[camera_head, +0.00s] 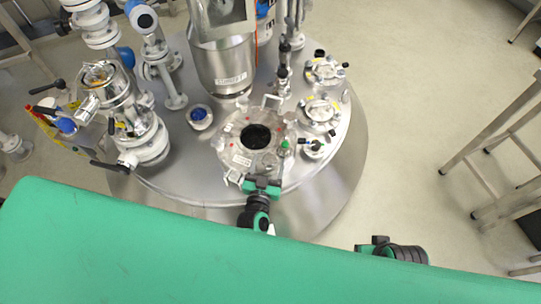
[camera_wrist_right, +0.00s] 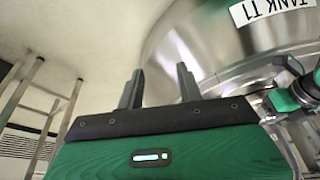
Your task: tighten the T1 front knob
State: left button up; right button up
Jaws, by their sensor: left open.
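The steel tank T1 (camera_head: 190,180) fills the middle of the head view; its "TANK T1" label (camera_wrist_right: 270,10) shows in the right wrist view. A round clamped hatch (camera_head: 232,145) with a dark centre sits on its lid. My left gripper (camera_head: 262,183) is at the hatch's front edge and open; its fingertips are too small to make out clearly. The front knob is not clearly visible and seems hidden by this gripper. My right gripper (camera_head: 376,243) is off the tank at lower right; in the right wrist view (camera_wrist_right: 158,72) its fingers are apart and empty.
Pipes and valves (camera_head: 140,130) crowd the lid's left side. A steel vessel (camera_head: 222,65) stands behind the hatch, and small ports (camera_head: 322,110) lie right of it. A metal frame (camera_head: 490,130) stands at far right. The floor between it and the tank is clear.

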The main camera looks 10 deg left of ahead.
aim_at(271, 154)
pick_arm(q)
jog(key=w, duration=0.3)
jog(key=shift+w, duration=0.15)
pick_arm(e)
jog(key=shift+r, duration=0.45)
pick_arm(q)
jog(key=c, duration=1)
pick_arm(e)
jog(key=shift+f, duration=0.15)
pick_arm(q)
jog(key=shift+m+h, duration=0.3)
jog(key=shift+h, duration=0.2)
